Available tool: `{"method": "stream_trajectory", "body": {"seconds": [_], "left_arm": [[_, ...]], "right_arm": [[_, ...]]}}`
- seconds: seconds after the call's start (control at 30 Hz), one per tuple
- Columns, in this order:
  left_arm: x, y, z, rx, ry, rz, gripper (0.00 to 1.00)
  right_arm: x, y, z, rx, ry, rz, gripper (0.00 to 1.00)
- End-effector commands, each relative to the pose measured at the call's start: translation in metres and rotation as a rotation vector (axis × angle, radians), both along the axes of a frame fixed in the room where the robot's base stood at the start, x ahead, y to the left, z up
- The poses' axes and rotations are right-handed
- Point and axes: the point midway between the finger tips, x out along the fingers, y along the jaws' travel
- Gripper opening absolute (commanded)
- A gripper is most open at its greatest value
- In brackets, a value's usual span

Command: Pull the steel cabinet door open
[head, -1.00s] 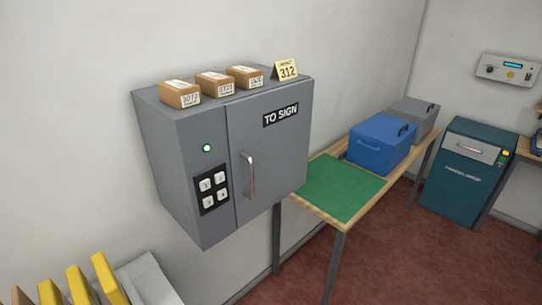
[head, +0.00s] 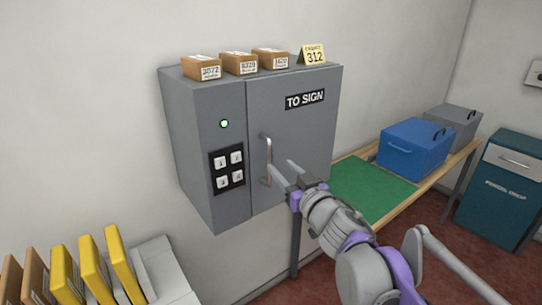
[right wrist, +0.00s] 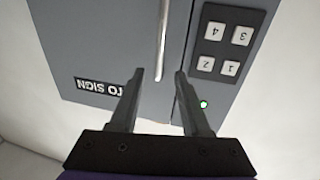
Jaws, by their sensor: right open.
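The grey steel cabinet (head: 212,105) is on the wall, and its door (head: 300,135), labelled TO SIGN, is shut. A vertical bar handle (head: 267,150) is near the door's left edge. My right gripper (head: 281,166) is open and empty in front of the door, close to the handle's lower half. In the right wrist view the picture is upside down; the handle (right wrist: 163,35) reaches between the two fingertips (right wrist: 159,73). I cannot tell whether the fingers are deep enough to be around it. My left gripper is not in view.
The cabinet's keypad (head: 227,168) and lit green lamp (head: 224,124) are left of the door. Several boxes (head: 240,64) and a 312 sign (head: 313,55) stand on top. A table with a green mat (head: 370,190) and blue bin (head: 413,148) is at right. Yellow folders (head: 92,265) stand lower left.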

Motion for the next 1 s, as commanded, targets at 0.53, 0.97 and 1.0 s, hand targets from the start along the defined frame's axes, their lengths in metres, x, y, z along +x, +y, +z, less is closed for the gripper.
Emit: {"method": "stream_trajectory", "body": {"seconds": [0.53,0.97,1.0], "left_arm": [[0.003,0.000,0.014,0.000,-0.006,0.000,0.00],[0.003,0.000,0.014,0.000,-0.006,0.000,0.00],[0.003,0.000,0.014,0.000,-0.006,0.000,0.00]], "right_arm": [[0.071,0.032,0.001,0.000,-0.001,-0.002,0.47],[0.073,0.033,0.000,-0.001,0.000,-0.003,0.27],[0.073,0.033,0.000,-0.001,0.000,-0.003,0.20]]}}
